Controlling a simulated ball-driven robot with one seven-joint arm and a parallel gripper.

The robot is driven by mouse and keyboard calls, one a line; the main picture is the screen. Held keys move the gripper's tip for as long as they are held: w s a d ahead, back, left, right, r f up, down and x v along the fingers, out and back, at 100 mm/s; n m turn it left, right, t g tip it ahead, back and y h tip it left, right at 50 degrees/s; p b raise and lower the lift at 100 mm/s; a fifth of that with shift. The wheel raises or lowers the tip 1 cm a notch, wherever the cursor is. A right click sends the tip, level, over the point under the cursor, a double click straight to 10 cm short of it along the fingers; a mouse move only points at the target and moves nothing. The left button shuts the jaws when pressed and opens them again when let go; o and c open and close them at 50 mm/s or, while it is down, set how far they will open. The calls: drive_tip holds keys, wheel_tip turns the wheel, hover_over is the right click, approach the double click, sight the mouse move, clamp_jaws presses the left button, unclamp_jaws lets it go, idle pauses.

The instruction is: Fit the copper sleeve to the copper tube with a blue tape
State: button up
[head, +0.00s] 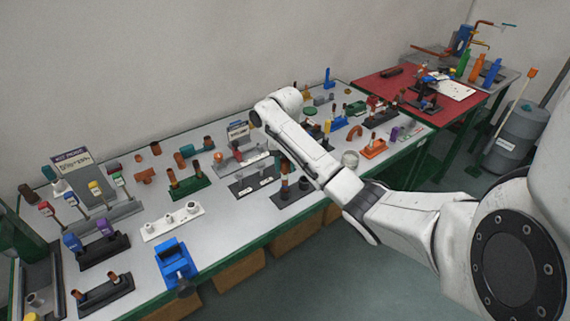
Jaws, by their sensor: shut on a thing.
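My white arm reaches across the bench, and its bent joint (280,103) is above the back middle. Several short copper pieces stand on the bench. Two upright copper tubes are on a green base (190,188), and two more are on a dark base (107,291) at the front left. A blue-teal piece (188,151) lies among copper-coloured parts near the back. I cannot tell which tube has blue tape or which piece is the copper sleeve.
The grey workbench (215,230) is crowded with small racks. A white rack (171,221) and a blue clamp (175,262) are near its front edge. A sign (75,160) stands at the left. A red-topped table (388,84) adjoins at the right. The floor in front is clear.

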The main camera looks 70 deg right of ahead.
sight(285, 166)
drive_tip(key=shift+f+b, duration=0.75)
drive_tip(key=shift+f, duration=0.75)
idle(0.3)
drive_tip(key=o, duration=1)
drive_tip(key=shift+c, duration=0.2)
wheel_tip(285, 166, up, 11)
drive_tip(key=p, duration=0.3)
drive_tip(key=shift+f, duration=0.1)
